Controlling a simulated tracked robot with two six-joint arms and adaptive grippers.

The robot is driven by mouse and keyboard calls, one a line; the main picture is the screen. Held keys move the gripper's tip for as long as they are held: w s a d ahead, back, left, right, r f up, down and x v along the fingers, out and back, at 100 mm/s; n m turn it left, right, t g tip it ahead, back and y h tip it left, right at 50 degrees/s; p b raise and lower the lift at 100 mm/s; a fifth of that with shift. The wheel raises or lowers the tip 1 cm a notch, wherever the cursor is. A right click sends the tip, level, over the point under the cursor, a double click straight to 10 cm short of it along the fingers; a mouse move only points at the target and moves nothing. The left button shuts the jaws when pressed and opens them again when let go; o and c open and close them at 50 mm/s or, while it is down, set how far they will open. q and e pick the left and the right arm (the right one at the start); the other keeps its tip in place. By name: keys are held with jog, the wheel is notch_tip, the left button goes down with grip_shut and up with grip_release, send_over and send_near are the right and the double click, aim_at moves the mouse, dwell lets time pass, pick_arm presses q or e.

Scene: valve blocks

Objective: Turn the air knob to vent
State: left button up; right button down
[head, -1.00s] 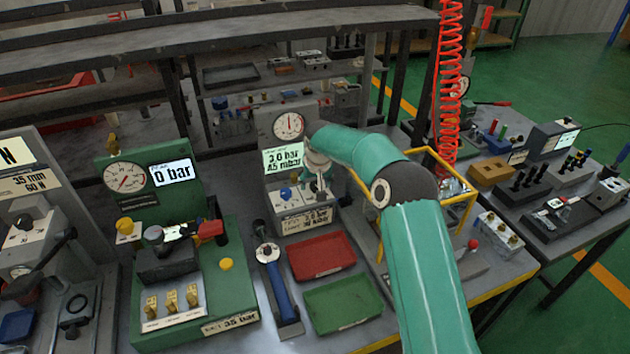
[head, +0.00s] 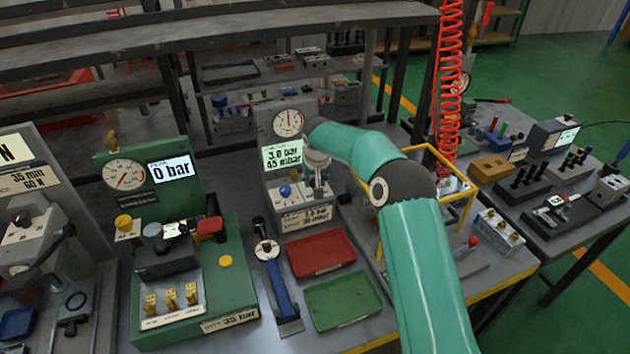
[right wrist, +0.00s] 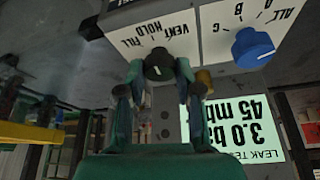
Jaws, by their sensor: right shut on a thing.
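The air knob (right wrist: 158,66) is black, on a white plate marked FILL, HOLD and VENT, which shows upside down in the right wrist view. My right gripper (right wrist: 158,75) is shut on it, one finger on each side. I cannot tell for sure which word the knob points to. In the head view my right gripper (head: 318,182) is at the front of the grey leak test block (head: 305,216), partly hiding the knob. The block's display (head: 283,154) reads 3.0 bar and 45 mbar. My left gripper is not in view.
A blue selector knob (right wrist: 252,46) marked A, B, C and ALL sits close beside the gripper. A gauge (head: 288,123) is above the display. Red (head: 322,270) and green (head: 345,318) trays lie in front.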

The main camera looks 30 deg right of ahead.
jog(key=shift+w+a+f+m+h+b, duration=0.1)
jog(key=shift+m+h+b, duration=0.2)
jog(key=shift+m+b, duration=0.5)
jog(key=shift+m+g, duration=0.3)
jog(key=shift+m, duration=0.5)
jog(key=shift+a+m+h, duration=0.1)
jog(key=shift+m+h, duration=0.2)
jog(key=shift+m, duration=0.2)
jog(key=shift+w+r+m+g+p, duration=0.1)
jog(key=shift+r+m+g+p, duration=0.15)
jog(key=shift+m+g+p, duration=0.6)
jog(key=shift+f+m+h+p, duration=0.1)
jog(key=shift+m+h+p, duration=0.4)
jog(key=shift+m, duration=0.75)
jog(key=c, duration=0.8)
grip_release()
jog(key=shift+o, duration=0.2)
